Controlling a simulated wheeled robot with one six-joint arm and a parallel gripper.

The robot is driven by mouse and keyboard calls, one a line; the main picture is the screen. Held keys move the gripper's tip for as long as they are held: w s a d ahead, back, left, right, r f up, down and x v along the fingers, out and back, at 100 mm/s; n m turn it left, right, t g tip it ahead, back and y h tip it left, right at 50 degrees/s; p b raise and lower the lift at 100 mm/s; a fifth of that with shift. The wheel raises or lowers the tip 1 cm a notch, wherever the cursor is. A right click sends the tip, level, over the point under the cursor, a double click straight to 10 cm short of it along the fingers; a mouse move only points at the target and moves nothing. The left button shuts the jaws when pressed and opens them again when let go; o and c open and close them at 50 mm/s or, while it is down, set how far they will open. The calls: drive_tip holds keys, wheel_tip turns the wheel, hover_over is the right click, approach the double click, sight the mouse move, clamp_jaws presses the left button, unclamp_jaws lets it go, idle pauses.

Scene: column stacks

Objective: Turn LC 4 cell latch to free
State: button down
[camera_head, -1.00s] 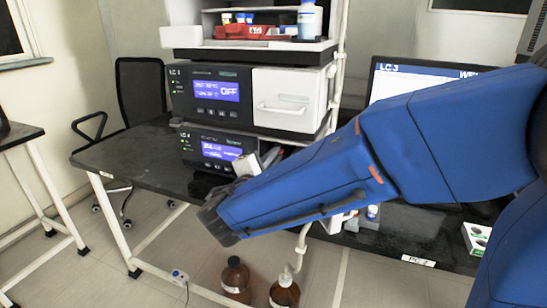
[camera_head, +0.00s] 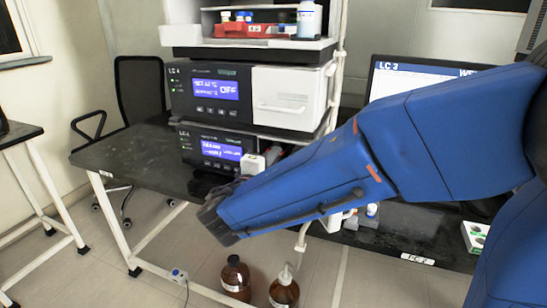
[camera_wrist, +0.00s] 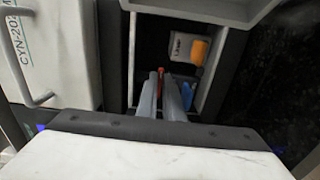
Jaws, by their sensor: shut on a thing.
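The LC 4 stack stands on the dark bench in the head view, its lower module (camera_head: 212,148) partly behind my arm. In the wrist view my gripper (camera_wrist: 168,78) has its two grey fingers close together, reaching into a dark recess. A thin red-orange piece (camera_wrist: 161,80) shows at the fingertips, apparently the cell latch; most of it is hidden, and its setting cannot be read.
A white bottle with an orange cap (camera_wrist: 198,50) and a blue item (camera_wrist: 187,94) sit close by the fingers. A white door with a bar handle (camera_wrist: 38,60) is at left. Brown bottles (camera_head: 236,278) stand on the floor below. A monitor (camera_head: 425,80) is behind my arm.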

drive_tip(key=c, duration=1.9)
unclamp_jaws()
drive_tip(key=v, duration=1.7)
drive_tip(key=shift+s, duration=0.2)
drive_tip(key=shift+a, duration=0.1)
